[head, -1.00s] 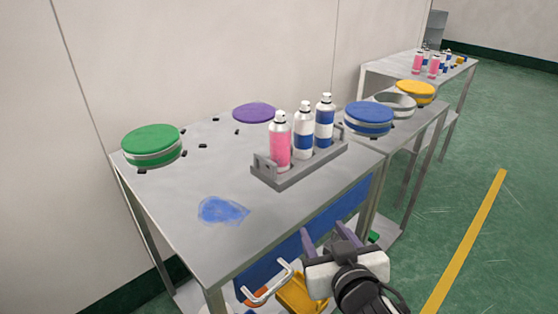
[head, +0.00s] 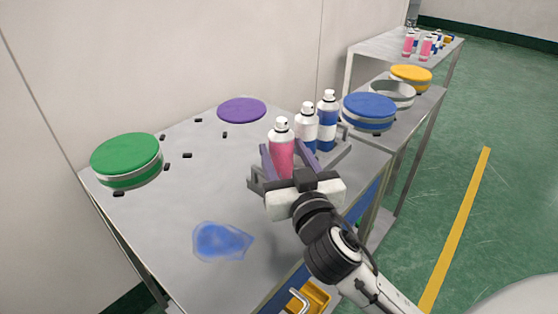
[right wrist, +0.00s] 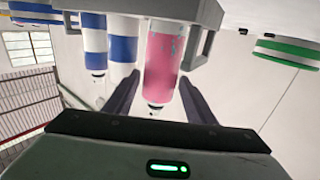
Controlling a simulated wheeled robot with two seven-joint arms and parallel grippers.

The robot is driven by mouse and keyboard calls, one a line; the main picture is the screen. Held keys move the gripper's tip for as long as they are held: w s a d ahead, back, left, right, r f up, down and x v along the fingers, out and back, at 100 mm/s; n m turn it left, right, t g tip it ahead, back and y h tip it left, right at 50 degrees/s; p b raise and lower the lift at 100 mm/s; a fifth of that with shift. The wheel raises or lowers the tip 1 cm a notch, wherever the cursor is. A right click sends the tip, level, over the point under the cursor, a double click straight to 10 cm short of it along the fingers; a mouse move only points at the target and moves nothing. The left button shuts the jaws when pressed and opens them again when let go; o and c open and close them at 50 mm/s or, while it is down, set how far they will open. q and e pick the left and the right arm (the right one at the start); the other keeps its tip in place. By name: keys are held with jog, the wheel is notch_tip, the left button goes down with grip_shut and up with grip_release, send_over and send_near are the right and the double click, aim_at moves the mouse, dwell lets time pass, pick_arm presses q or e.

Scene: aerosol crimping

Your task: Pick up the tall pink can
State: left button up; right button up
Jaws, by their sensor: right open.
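The tall pink can (head: 281,150) stands upright in the grey holder (head: 256,178) on the near table, with a white top and nozzle. My right gripper (head: 288,158) is open at the holder, with its purple fingers on either side of the pink can in the head view. In the right wrist view, the pink can (right wrist: 161,62) appears upside down between and beyond the two dark fingers (right wrist: 158,95). I cannot tell whether a finger touches it. The can's lower part is hidden by the gripper in the head view. My left gripper is not in view.
Two blue-and-white cans (head: 327,122) stand beside the pink can in the holder. A green-lidded round tin (head: 127,160), a purple lid (head: 242,110) and a blue-lidded tin (head: 369,112) are around. A blue smear (head: 220,241) marks the table's front.

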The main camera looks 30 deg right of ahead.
jog(key=shift+p+x, duration=0.45)
jog(key=shift+x, duration=2.6)
jog(key=shift+f, duration=0.1)
jog(key=c, duration=1)
